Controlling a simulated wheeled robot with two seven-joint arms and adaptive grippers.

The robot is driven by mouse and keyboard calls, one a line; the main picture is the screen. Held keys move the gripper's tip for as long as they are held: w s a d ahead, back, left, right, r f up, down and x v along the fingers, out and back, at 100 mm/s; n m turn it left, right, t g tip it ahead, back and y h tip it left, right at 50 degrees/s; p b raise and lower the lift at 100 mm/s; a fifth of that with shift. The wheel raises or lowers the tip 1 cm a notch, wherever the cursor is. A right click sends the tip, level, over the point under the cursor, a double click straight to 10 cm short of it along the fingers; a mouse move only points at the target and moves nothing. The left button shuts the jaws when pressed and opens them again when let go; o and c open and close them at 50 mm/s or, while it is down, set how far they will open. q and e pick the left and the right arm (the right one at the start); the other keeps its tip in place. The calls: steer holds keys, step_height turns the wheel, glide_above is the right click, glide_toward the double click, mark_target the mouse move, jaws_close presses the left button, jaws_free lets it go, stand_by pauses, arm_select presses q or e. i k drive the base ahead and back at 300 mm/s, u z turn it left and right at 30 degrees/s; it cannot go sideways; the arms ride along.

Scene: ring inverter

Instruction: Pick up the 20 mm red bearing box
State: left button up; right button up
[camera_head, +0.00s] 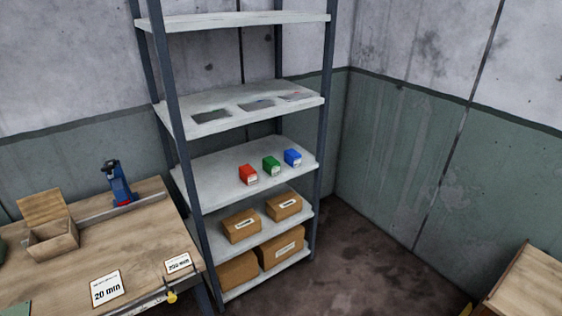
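The red bearing box (248,174) is small and stands on the middle shelf of a metal rack, at the left of a row of three. A green box (271,166) and a blue box (292,157) stand to its right, with gaps between them. The red box has a pale label on its front, too small to read. Neither of my grippers shows in the head view.
The rack (190,165) has dark posts and pale shelves. Cardboard boxes (242,226) fill its lower shelves. Floor is clear right of the rack.

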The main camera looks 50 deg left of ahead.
mark_target(248, 174)
steer(key=u, duration=0.25)
steer(key=i, duration=1.6)
steer(key=u, duration=1.2)
steer(key=i, duration=0.9)
steer(key=u, duration=1.05)
